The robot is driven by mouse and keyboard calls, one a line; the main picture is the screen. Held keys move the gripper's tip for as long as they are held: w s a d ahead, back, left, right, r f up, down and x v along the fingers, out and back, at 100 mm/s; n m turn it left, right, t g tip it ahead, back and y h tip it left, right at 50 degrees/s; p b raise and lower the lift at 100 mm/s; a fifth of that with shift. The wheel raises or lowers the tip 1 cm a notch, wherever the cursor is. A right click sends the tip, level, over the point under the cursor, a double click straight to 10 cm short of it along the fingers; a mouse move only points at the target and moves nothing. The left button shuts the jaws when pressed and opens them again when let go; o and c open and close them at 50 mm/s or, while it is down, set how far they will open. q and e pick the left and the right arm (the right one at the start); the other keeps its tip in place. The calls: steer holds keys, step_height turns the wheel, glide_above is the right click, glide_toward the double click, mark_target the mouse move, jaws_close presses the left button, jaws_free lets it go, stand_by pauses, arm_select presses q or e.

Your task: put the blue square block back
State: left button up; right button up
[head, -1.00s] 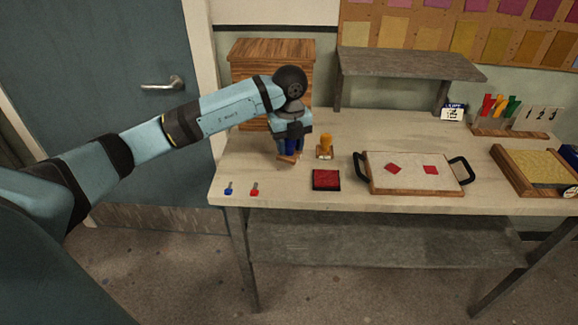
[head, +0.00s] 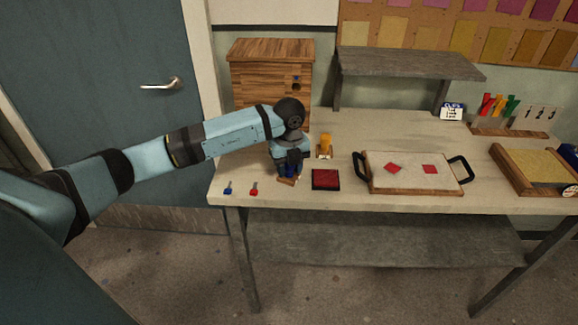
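My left gripper (head: 289,172) points down over the left part of the table, left of the red pad. It is shut on a block with a blue upper part and a wooden base (head: 288,181), mostly hidden by the fingers. The block is at or just above the table top; I cannot tell if it touches. An orange-handled block (head: 325,148) stands upright behind and to the right of it. My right gripper is not in view.
A red ink pad (head: 326,179) lies right of the gripper. A tray (head: 375,188) with black handles holds a pale sheet with two red diamonds. Small blue (head: 228,189) and red (head: 254,190) items lie near the front edge. A wooden cabinet (head: 262,80) stands behind.

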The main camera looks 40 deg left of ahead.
arm_select(q)
steer(key=o, duration=0.4)
